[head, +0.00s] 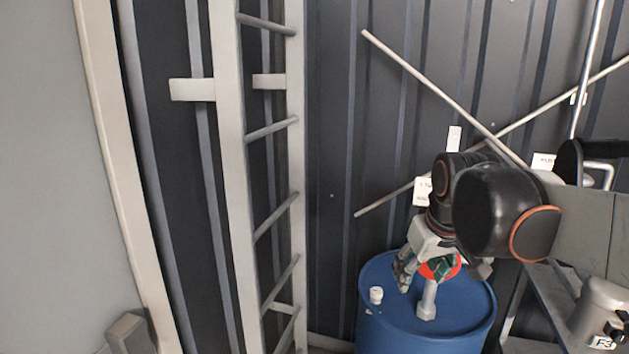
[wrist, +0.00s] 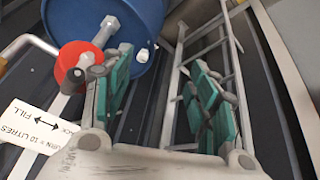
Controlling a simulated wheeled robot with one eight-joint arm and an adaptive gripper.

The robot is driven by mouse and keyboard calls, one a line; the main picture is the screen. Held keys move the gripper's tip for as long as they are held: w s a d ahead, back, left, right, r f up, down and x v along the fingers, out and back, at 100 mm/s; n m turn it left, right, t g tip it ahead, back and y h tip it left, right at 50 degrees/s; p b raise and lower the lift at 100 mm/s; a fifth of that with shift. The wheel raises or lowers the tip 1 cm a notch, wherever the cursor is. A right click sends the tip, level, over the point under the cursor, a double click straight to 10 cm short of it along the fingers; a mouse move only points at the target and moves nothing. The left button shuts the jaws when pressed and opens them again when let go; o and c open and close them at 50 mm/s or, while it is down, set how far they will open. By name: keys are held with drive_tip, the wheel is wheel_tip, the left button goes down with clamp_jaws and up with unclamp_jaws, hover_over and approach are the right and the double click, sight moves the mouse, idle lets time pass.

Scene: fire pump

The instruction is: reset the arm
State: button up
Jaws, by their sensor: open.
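My gripper (head: 424,262) is in front of the blue drum (head: 375,318), over its top in the head view. In the wrist view my gripper (wrist: 160,98) has its two green-padded fingers wide apart with nothing between them. A red round handle (head: 440,267) shows just behind the fingers, above a grey-white stem (head: 427,300) on the drum top. In the wrist view the red handle (wrist: 78,66) lies beside the left finger, outside the jaws. Whether the finger touches it I cannot tell.
A white cap (head: 376,295) sits on the drum's top. A grey ladder (head: 230,170) stands left against the dark ribbed wall (head: 335,130). Crossed pale rods (head: 430,83) are behind my arm. A grey metal box (head: 585,235) and pipework stand at the right.

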drive_tip(key=s+f+m+t, duration=0.1)
drive_tip(key=s+f, duration=0.3)
drive_tip(key=s, duration=0.4)
drive_tip(key=s+f+m+t, duration=0.1)
drive_tip(key=s+f, duration=0.2)
drive_tip(key=s, duration=0.5)
drive_tip(key=shift+s+f+m, duration=0.3)
drive_tip(key=shift+f, duration=0.05)
